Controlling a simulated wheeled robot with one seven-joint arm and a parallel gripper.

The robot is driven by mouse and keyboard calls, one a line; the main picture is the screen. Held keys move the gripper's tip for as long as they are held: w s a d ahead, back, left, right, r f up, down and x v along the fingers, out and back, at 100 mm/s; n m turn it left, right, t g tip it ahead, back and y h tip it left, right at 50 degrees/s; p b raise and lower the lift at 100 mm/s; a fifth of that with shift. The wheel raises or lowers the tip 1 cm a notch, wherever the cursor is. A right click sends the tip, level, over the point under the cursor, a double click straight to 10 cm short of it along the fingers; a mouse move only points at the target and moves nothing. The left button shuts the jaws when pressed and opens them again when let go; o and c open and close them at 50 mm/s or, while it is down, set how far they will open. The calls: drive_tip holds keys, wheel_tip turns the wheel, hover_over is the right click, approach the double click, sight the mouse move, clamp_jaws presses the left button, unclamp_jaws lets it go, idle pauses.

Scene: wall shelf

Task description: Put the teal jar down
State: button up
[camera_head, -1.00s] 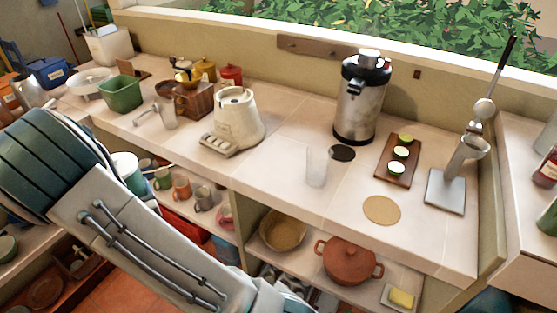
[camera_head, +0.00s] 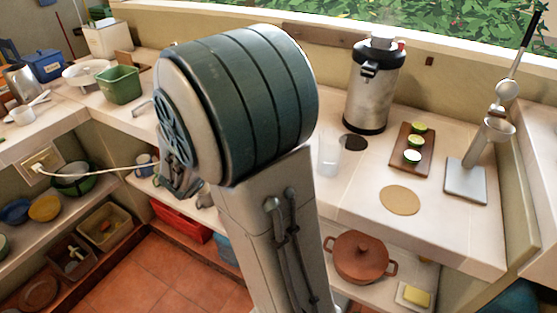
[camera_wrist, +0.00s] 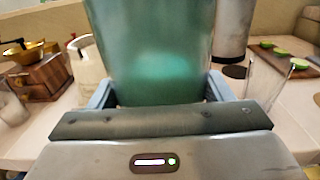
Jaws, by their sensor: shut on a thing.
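The teal jar (camera_wrist: 150,50) fills the upper middle of the wrist view. It is see-through and looks upright, with its top cut off by the frame. My gripper (camera_wrist: 158,93) is shut on it, with a pale finger at each side. The counter shows behind the jar; the frames do not show anything touching its base. In the head view my arm hides the jar and most of the gripper.
The counter (camera_head: 345,200) holds a steel urn (camera_head: 374,90), a clear glass (camera_head: 329,155), a dark disc (camera_head: 353,142), a round tan mat (camera_head: 400,200), a board with limes (camera_head: 408,155) and a press (camera_head: 467,180). In the wrist view a grinder (camera_wrist: 38,80) stands left.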

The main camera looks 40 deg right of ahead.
drive_tip(key=s+d+m+g+h+b, duration=0.1)
drive_tip(key=s+d+m+g+b, duration=0.1)
drive_tip(key=s+d+m+g, duration=0.25)
drive_tip(key=shift+n+g, duration=0.35)
drive_tip(key=shift+n, duration=0.3)
drive_tip(key=w+d+f, duration=0.4)
drive_tip(key=d, duration=0.1)
drive_tip(key=w+d+f, duration=0.2)
drive_tip(key=shift+w+d+f, duration=0.1)
drive_tip(key=shift+d+f, duration=0.1)
drive_tip(key=shift+d, duration=0.05)
drive_tip(key=shift+f+b, duration=0.35)
drive_tip(key=shift+f, duration=1.65)
drive_tip(key=shift+f, duration=0.2)
drive_tip(key=o, duration=1.3)
drive_tip(key=shift+c, duration=0.2)
